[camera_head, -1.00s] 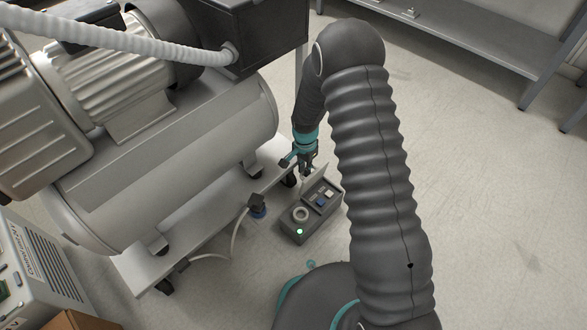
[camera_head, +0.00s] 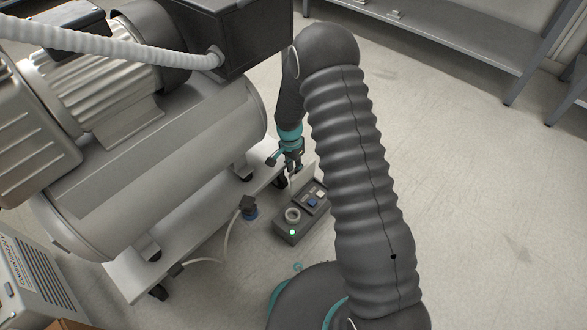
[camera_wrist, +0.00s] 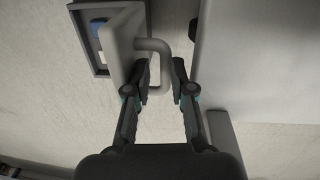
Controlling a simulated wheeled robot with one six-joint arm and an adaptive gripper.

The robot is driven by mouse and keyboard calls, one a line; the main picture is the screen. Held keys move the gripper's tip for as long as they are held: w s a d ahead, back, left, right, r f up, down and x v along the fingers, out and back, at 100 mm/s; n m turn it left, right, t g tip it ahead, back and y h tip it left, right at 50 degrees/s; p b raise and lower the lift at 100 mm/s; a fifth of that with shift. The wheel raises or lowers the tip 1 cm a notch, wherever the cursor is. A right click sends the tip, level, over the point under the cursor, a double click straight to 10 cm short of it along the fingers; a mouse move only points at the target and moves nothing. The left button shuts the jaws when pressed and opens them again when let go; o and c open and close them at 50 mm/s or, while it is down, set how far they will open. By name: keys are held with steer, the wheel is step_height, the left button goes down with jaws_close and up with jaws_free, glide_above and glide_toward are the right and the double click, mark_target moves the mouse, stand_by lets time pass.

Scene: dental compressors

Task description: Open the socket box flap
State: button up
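The grey socket box (camera_head: 290,232) stands on the floor beside the compressor trolley, with a green light, a round ring and blue and white parts in its recess. Its pale flap (camera_head: 303,177) stands raised at the far edge of the recess. In the wrist view the flap (camera_wrist: 124,38) shows at the upper left, with a U-shaped handle (camera_wrist: 167,68) sticking out from it. My gripper (camera_head: 293,172) is at the flap. In the wrist view its fingers (camera_wrist: 161,72) are apart, with the handle's bar between them and the left finger on the flap side.
The compressor tank (camera_head: 165,165) on its white trolley (camera_head: 200,235) stands close left of my gripper. A plug (camera_head: 248,208) with a pale cable is between trolley and box. A metal shelf (camera_head: 450,40) is at the back. The floor on the right is clear.

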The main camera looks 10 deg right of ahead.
steer(key=shift+w+a+r, duration=0.15)
steer(key=shift+r, duration=1.6)
steer(key=shift+w+a+r, duration=0.1)
steer(key=shift+r, duration=1.65)
steer(key=shift+c, duration=0.2)
